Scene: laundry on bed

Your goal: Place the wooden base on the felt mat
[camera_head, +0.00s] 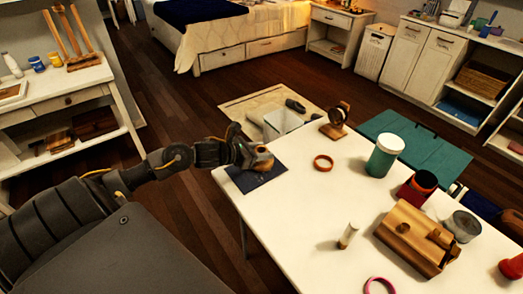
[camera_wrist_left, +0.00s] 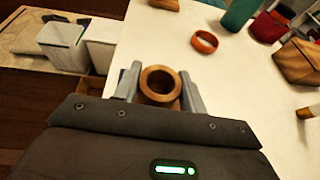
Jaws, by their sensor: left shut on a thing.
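A dark blue felt mat (camera_head: 262,180) lies flat on the near left corner of the white table. My left gripper (camera_head: 254,157) is above the mat in the head view, shut on a wooden piece (camera_head: 264,163) that I take as the wooden base. In the left wrist view the base (camera_wrist_left: 148,84) shows a round ring-like top with a dark hollow, between the two grey fingers of my left gripper (camera_wrist_left: 161,88). The gripper covers part of the mat, and I cannot tell whether the base touches it. My right gripper is not in view.
The white table (camera_head: 300,200) also bears an orange ring (camera_head: 323,162), a wooden stand (camera_head: 335,121), a green jar (camera_head: 384,155), a red cup (camera_head: 416,188), a wooden box (camera_head: 416,238) and a small cylinder (camera_head: 347,236). The table's middle is clear.

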